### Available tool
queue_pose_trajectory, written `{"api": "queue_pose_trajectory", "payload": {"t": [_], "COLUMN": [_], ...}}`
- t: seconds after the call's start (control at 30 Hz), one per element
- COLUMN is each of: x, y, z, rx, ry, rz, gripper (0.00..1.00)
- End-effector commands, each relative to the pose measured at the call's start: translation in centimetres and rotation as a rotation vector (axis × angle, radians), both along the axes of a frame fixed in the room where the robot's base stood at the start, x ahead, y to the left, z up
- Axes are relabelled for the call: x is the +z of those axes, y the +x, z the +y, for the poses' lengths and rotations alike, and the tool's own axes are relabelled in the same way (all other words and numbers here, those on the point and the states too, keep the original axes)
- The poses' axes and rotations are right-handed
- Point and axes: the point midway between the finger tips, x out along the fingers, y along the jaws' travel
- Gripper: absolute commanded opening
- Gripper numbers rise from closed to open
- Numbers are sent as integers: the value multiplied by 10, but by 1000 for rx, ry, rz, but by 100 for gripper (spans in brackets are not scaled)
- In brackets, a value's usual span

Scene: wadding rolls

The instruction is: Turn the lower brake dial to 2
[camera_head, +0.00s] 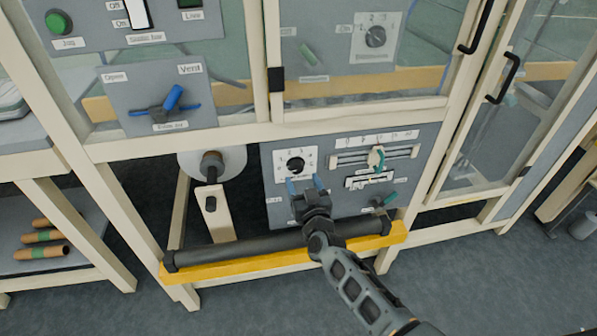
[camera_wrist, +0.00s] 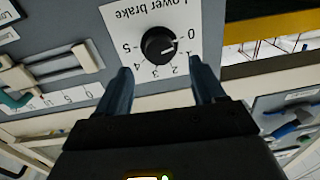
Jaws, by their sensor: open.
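The lower brake dial (camera_head: 296,165) is a round black knob on a white numbered plate, on the grey lower panel. In the wrist view the dial (camera_wrist: 158,45) appears upside down, with its "Lower brake" label and numbers 0 to 5. Its white pointer mark faces the 0 and 1 side; I cannot tell exactly which number it meets. My gripper (camera_head: 305,184) is open, with its blue-grey fingers just below the dial in the head view. In the wrist view my gripper's fingertips (camera_wrist: 159,68) stand either side of the dial's near side, apart from the knob.
Sliders (camera_head: 376,158) and a green-handled control (camera_head: 383,201) share the panel to the right. A yellow bar (camera_head: 240,264) with a dark roller runs below it. A similar dial (camera_head: 375,36) sits behind glass above. A crank (camera_head: 211,168) stands to the left.

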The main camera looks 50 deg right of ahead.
Motion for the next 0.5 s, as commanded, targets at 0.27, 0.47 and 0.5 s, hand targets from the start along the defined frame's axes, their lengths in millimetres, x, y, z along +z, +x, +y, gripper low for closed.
{"api": "queue_pose_trajectory", "payload": {"t": [0.27, 0.47, 0.5], "x": [-1, 0, 0], "y": [35, 45, 45], "z": [-21, -27, -28], "rx": [0, 0, 0], "ry": [-1, 0, 0], "rz": [-1, 0, 0], "gripper": [69, 69, 69]}}
